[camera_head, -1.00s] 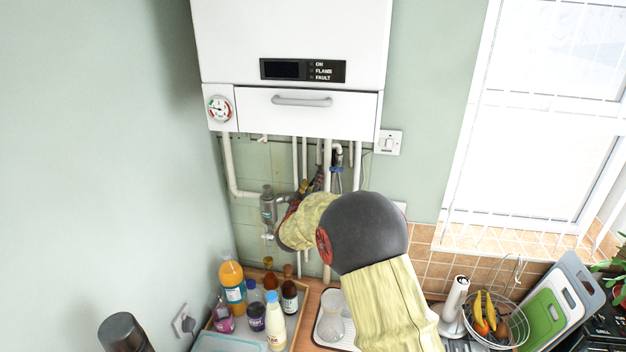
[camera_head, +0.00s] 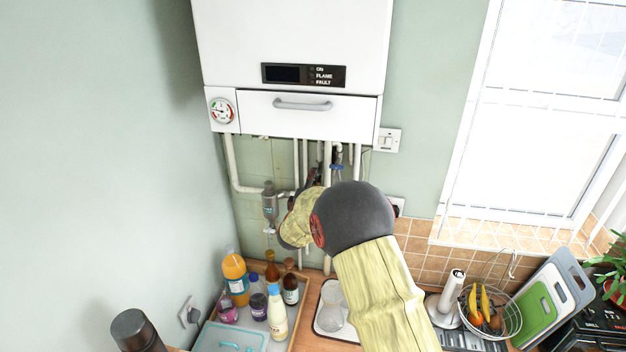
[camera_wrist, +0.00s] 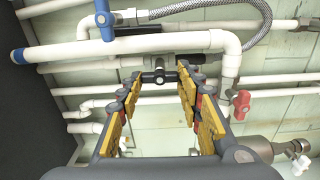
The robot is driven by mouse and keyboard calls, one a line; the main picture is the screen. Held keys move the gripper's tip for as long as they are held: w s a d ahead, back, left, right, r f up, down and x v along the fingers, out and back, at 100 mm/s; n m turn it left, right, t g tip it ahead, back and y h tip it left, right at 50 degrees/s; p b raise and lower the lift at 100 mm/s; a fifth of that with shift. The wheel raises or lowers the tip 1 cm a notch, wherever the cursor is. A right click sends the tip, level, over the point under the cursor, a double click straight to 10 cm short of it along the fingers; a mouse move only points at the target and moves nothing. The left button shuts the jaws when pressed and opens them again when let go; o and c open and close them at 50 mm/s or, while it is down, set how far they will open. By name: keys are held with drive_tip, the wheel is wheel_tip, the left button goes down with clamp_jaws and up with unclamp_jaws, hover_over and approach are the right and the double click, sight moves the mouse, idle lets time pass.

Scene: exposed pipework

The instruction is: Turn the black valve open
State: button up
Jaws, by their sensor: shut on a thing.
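The black valve (camera_wrist: 158,77) shows in the wrist view on a white horizontal pipe, between the tips of my gripper (camera_wrist: 161,73). My gripper's two fingers, with yellow pads, reach forward on either side of it and are shut on it. Exact finger contact is hard to make out. In the head view my gripper (camera_head: 313,177) is among the pipes under the boiler, largely hidden behind my own arm. The black valve cannot be made out there.
A blue-handled valve (camera_wrist: 103,14) and a red-handled valve (camera_wrist: 241,104) are close by, with a braided hose (camera_wrist: 235,31) above. The white boiler (camera_head: 290,60) hangs overhead. Bottles (camera_head: 277,310) stand on a tray below; a grey cylindrical fitting (camera_head: 270,203) is left.

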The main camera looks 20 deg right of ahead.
idle(0.6)
drive_tip(key=o, duration=1.1)
drive_tip(key=shift+a, duration=0.1)
drive_tip(key=shift+o, duration=0.5)
drive_tip(key=v, duration=1.2)
drive_tip(key=shift+w, duration=0.1)
